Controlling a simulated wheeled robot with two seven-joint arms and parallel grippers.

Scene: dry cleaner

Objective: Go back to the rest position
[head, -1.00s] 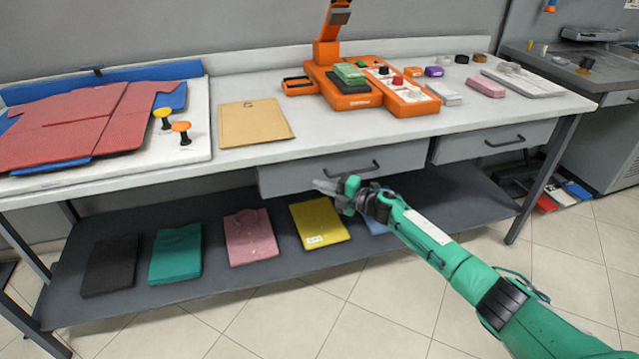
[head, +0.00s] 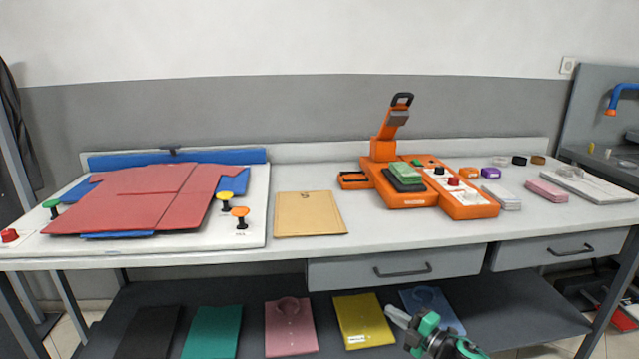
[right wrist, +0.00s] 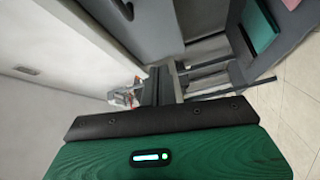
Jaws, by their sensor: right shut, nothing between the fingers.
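My right gripper (head: 398,317) is low in the head view, in front of the table's lower shelf. Its grey fingers are shut with nothing between them. It overlaps the area between the yellow folded shirt (head: 364,321) and the blue folded shirt (head: 432,305) in the picture. In the right wrist view, the fingers (right wrist: 163,85) show beyond my green wrist housing, near grey furniture surfaces. My left gripper is not in view.
The white table (head: 310,225) holds a red shirt (head: 150,205) on a board, a tan envelope (head: 309,214) and an orange machine (head: 405,190). Two grey drawers sit below the top. The lower shelf (head: 530,320) carries several folded shirts.

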